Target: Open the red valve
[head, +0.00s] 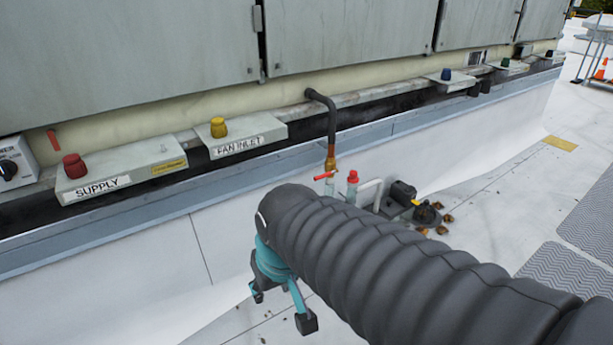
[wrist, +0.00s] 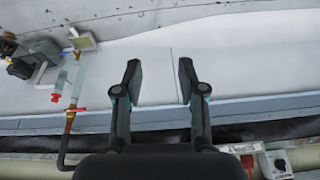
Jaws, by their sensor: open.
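A valve with a small red lever (head: 324,176) sits on a brass fitting at the lower end of a dark bent pipe (head: 331,125). The lever points sideways, across the upright pipe. In the wrist view the red lever (wrist: 84,111) is at the left, beside the pipe. A red cap (head: 352,177) tops a clear piece just right of it. My gripper (head: 282,308) is open and empty, below and left of the valve. In the wrist view my gripper (wrist: 160,72) has its fingers apart over the pale wall, right of the valve, touching nothing.
A SUPPLY box (head: 125,174) with a red knob (head: 74,166) and a FAN INLET box (head: 235,138) with a yellow knob line the ledge. A dark pump (head: 403,197) stands right of the valve. Grey mats (head: 565,285) lie on the white roof at right.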

